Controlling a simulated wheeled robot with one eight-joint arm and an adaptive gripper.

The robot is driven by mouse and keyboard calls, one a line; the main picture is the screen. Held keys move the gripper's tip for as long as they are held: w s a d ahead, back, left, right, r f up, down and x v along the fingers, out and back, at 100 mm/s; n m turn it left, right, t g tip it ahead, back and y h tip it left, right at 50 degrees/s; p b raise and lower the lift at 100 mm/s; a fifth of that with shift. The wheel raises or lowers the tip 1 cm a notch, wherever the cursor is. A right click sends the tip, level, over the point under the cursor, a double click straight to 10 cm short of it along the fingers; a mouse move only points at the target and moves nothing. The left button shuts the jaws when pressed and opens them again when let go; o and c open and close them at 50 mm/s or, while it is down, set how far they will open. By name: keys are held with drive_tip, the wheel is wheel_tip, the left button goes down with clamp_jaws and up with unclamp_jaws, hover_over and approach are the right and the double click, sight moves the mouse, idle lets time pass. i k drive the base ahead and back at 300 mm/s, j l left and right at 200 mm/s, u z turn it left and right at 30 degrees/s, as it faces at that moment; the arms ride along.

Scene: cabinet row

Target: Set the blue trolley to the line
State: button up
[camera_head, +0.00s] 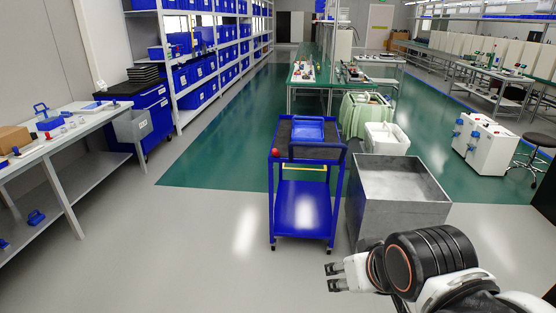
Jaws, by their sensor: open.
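The blue trolley (300,208) stands upright on the floor at the middle of the head view. It has a dark upper tray with a blue bin (308,130) on it, a lower blue shelf, and small casters. A dark blue push bar (318,156) spans its near side. A short yellow strip (305,167) shows through the trolley's open frame; I cannot tell whether it is a floor line. My gripper (330,278) is open and empty at the lower right, nearer than the trolley and apart from it, with its fingers pointing left.
A grey metal box (400,190) stands close to the trolley's right, with a white bin (386,138) behind it. A workbench (75,130) and shelving (185,60) line the left. White cabinets (485,145) stand right. The grey floor (180,240) left of the trolley is clear.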

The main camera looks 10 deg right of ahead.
sight(301, 210)
drive_tip(key=i+l, duration=0.1)
drive_tip(key=i, duration=0.9)
drive_tip(key=i+l, duration=0.15)
drive_tip(key=i, duration=0.9)
